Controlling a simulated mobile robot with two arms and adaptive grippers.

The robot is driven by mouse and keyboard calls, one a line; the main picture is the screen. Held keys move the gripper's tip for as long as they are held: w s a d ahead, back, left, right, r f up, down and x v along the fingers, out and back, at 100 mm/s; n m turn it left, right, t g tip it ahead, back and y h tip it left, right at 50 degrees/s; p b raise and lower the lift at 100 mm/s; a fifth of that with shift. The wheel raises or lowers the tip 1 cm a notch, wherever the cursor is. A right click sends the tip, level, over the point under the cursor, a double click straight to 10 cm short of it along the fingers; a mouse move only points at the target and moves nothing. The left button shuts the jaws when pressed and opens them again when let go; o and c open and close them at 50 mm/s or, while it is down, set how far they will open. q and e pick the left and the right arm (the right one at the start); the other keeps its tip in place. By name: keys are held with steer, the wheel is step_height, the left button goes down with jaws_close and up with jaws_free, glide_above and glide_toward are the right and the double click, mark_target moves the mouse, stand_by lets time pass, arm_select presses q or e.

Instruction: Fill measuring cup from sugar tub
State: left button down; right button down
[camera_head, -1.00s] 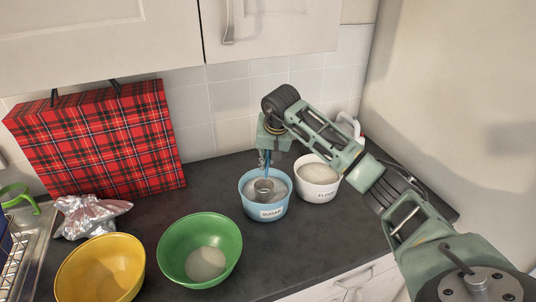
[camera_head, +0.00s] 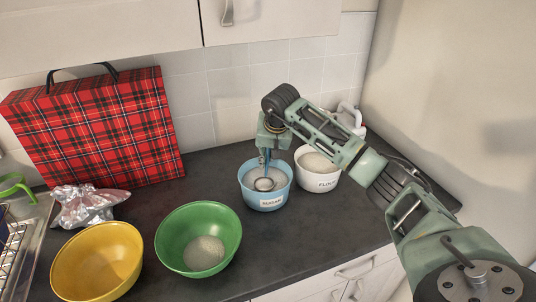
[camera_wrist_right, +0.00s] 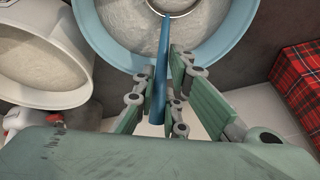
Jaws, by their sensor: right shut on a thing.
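The blue sugar tub (camera_head: 270,201), labelled SUGAR, stands on the counter and holds white sugar. The measuring cup (camera_head: 264,184) is a small metal cup with a blue handle, and its bowl is inside the tub at the sugar. How much sugar is in the cup I cannot tell. My right gripper (camera_head: 266,150) is above the tub. In the right wrist view the right gripper (camera_wrist_right: 160,95) is shut on the blue handle (camera_wrist_right: 161,70), and the cup's metal rim (camera_wrist_right: 178,14) shows at the top edge. My left gripper is not in view.
A white flour tub (camera_head: 318,181) stands close to the right of the sugar tub. A green bowl (camera_head: 172,235) with white powder and a yellow bowl (camera_head: 75,265) stand at the front left. A red tartan bag (camera_head: 95,125) leans at the wall. A foil-like bag (camera_head: 88,207) lies nearby.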

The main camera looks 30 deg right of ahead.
steer(key=shift+r, duration=0.1)
stand_by(0.4)
steer(key=shift+r+p, duration=3.15)
steer(key=shift+r, duration=1.35)
